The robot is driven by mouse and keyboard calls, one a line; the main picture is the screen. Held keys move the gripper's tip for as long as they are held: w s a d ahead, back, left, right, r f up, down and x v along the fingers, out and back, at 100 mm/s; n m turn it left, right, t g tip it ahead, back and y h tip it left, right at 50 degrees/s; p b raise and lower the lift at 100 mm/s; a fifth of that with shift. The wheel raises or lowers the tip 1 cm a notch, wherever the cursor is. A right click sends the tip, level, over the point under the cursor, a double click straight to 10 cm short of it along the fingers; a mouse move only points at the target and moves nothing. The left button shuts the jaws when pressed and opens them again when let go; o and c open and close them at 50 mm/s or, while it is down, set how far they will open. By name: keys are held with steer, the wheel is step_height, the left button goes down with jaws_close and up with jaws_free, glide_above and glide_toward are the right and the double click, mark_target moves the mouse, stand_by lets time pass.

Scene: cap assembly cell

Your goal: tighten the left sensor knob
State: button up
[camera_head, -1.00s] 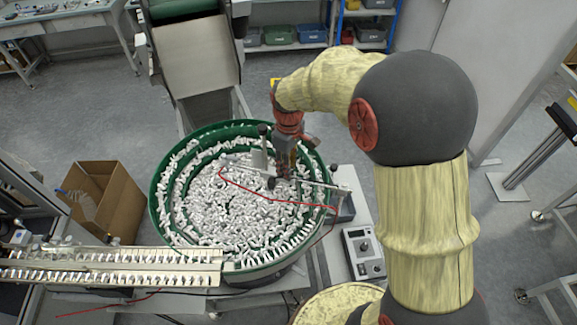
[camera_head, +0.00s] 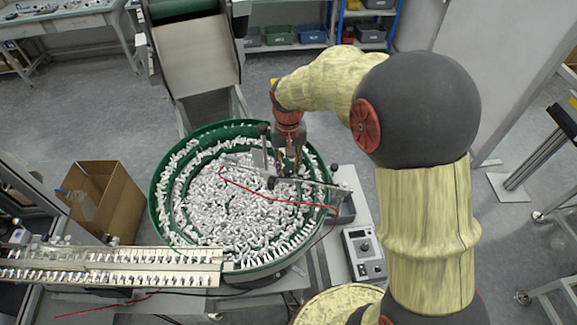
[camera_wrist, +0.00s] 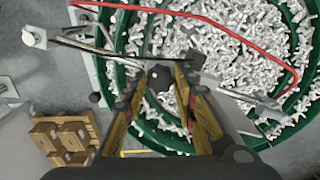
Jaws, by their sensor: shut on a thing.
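The fingers hide most of that knob in the head view. The sensor bracket (camera_head: 315,183) is a thin metal rod across the bowl's rim. Other black knobs show on it, one at the upper left (camera_head: 263,128) and one at the right (camera_head: 334,168).
The green bowl (camera_head: 160,190) holds many small white parts. A red cable (camera_head: 250,190) loops across it. A linear track (camera_head: 110,267) runs left from the bowl. A control box (camera_head: 364,254) stands at right, an open cardboard box (camera_head: 120,205) at left.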

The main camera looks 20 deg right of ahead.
mark_target(288, 169)
steer(key=m, duration=0.5)
steer(key=shift+m, duration=0.3)
steer(key=m, duration=0.5)
steer(key=shift+w, duration=0.1)
steer(key=shift+m, duration=0.3)
steer(key=o, duration=1.2)
steer(key=shift+c, duration=0.2)
step_height(288, 169, up, 12)
